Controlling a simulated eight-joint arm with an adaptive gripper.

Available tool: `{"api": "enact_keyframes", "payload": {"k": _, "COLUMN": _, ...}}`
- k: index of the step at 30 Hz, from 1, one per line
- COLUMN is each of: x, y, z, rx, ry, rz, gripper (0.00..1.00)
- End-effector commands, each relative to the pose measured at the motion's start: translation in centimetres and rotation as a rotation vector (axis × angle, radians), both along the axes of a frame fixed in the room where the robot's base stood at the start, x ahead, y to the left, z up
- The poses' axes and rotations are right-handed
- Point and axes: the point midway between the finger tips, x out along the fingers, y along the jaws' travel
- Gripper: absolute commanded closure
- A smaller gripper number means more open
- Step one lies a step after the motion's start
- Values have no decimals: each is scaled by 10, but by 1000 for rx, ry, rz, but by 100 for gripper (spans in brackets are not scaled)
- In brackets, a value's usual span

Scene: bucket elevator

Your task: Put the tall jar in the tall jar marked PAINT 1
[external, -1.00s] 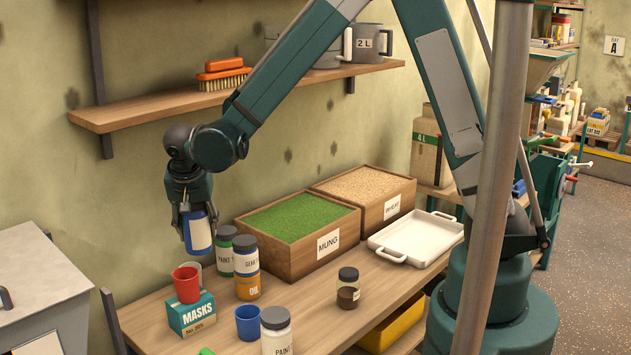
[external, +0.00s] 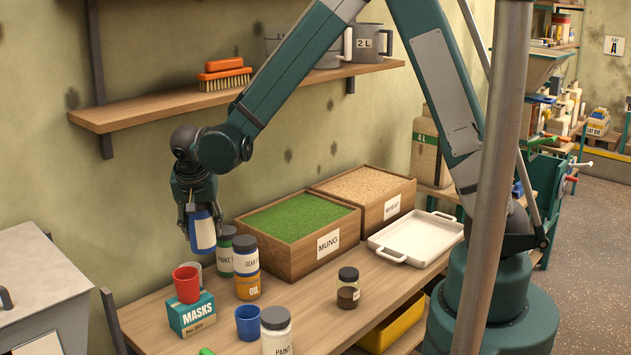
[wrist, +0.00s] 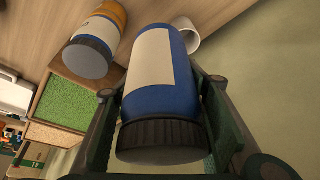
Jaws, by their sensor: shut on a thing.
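My gripper (external: 203,222) is shut on a blue jar (external: 204,236) with a cream label. It holds the jar above the back left of the bench. In the wrist view the blue jar (wrist: 160,80) lies between both fingers, its dark ribbed lid towards the camera. Its label text cannot be read. A green jar labelled PAINT (external: 226,258) stands just right of and below it, partly hidden. A white-labelled jar reading PAINT (external: 277,336) stands at the front, cut by the picture's edge. The number on each paint label cannot be read.
A dark-lidded jar with an orange OIL lower part (external: 247,287) stands beside the green jar. A red cup (external: 187,284) sits on the MASKS box (external: 192,315). A blue cup (external: 248,323), small brown jar (external: 348,292), MUNG crate (external: 328,244) and white tray (external: 415,241) are nearby.

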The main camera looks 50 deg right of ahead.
Motion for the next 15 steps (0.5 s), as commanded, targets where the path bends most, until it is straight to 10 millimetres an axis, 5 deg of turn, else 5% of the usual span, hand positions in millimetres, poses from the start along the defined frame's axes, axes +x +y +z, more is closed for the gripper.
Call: {"api": "enact_keyframes", "payload": {"k": 15, "x": 40, "y": -73, "z": 1, "rx": 0, "ry": -1, "rz": -2, "gripper": 82}}
